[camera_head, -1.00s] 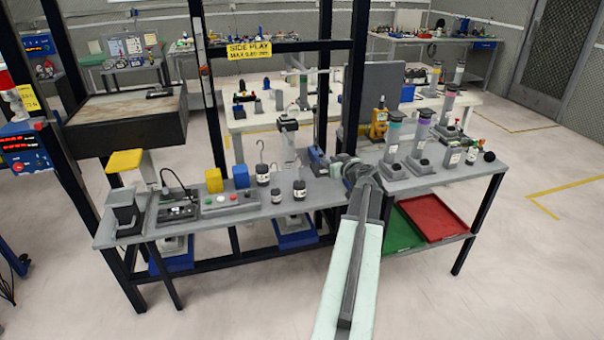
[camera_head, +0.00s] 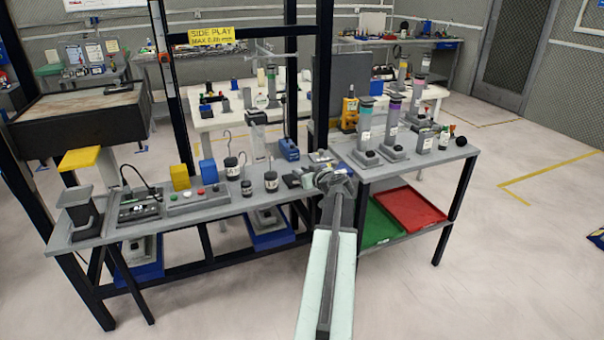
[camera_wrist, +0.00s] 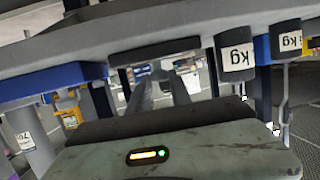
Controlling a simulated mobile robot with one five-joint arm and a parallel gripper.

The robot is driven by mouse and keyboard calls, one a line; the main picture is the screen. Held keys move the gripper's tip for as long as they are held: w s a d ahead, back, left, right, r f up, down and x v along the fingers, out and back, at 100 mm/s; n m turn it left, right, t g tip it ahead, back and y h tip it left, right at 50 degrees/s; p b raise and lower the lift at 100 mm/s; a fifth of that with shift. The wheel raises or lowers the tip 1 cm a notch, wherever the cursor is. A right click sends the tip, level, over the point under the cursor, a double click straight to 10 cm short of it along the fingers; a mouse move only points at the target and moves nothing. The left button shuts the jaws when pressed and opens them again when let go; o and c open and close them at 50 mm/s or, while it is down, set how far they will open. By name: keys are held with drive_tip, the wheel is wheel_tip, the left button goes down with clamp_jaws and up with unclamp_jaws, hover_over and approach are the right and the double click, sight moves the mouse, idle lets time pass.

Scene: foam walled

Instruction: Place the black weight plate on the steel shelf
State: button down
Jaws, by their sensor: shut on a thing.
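The grey steel bench top (camera_head: 240,200) spreads left and right of my gripper. A lower grey shelf (camera_head: 405,240) runs under its right part.
Hooked black weights (camera_head: 231,175) stand left of my gripper. Upright cylinders (camera_head: 392,125) and a black round thing (camera_head: 461,141) stand to the right. A red tray (camera_head: 412,208) and green tray (camera_head: 380,225) lie on the lower shelf. Black posts frame the bench.

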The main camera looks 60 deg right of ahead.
drive_tip(key=shift+f, duration=0.1)
drive_tip(key=c, duration=1.2)
unclamp_jaws()
drive_tip(key=shift+o, duration=0.2)
drive_tip(key=shift+r, duration=0.2)
drive_tip(key=shift+s+a+r, duration=0.15)
drive_tip(key=shift+s+a, duration=0.05)
drive_tip(key=shift+s, duration=0.1)
drive_tip(key=p+v, duration=0.3)
drive_tip(key=v, duration=0.8)
drive_tip(key=shift+s, duration=0.15)
